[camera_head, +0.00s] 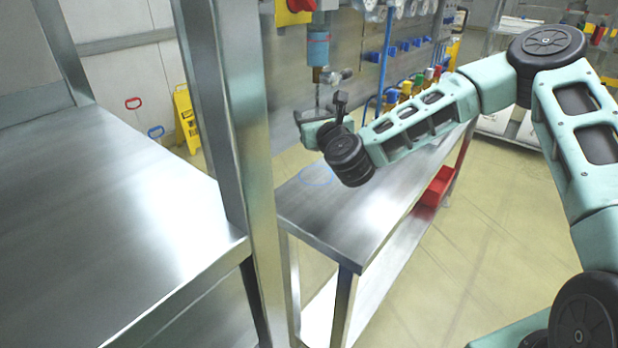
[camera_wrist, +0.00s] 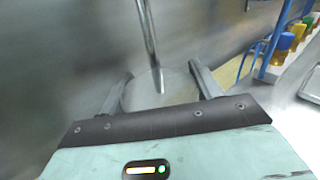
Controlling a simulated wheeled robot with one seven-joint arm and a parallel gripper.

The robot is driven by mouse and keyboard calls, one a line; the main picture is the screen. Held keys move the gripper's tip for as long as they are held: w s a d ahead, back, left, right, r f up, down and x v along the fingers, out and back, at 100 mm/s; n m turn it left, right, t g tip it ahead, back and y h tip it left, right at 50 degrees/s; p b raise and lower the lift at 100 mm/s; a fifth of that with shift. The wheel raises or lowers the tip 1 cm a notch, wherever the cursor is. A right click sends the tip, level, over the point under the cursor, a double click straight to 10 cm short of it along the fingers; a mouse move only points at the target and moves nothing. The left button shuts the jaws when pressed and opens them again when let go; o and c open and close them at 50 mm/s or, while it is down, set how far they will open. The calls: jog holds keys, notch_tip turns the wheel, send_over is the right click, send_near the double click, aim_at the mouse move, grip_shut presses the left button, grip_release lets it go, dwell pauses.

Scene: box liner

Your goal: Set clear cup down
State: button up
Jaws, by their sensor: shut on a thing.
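The clear cup (camera_wrist: 160,92) shows in the wrist view as a faint, see-through round shape between the two fingers of my gripper (camera_wrist: 160,72). My gripper is shut on it. In the head view my gripper (camera_head: 309,116) is at the end of my arm, above the far-left part of the steel bench (camera_head: 352,221). I cannot make out the cup clearly in the head view. A faint light-blue round outline (camera_head: 317,176) shows on the bench below my gripper; I cannot tell exactly what it is.
A steel post (camera_head: 232,130) and a nearer steel table (camera_head: 95,225) stand on the left. A metal pipe (camera_wrist: 148,40) rises just beyond the cup. Several colour-capped bottles (camera_head: 405,91) line the bench's back. A red bin (camera_head: 437,187) sits below. The bench's near surface is clear.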

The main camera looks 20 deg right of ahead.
jog(key=shift+w+r+h, duration=0.2)
jog(key=shift+r+h, duration=0.2)
jog(key=shift+w+f+m, duration=0.1)
jog(key=shift+f+m, duration=0.2)
jog(key=shift+f, duration=0.05)
notch_tip(320, 180, down, 9)
jog(key=shift+f+p, duration=0.1)
jog(key=shift+p, duration=0.4)
jog(key=shift+d, duration=0.1)
jog(key=o, duration=1)
jog(key=shift+f, duration=0.1)
jog(key=shift+c, duration=0.2)
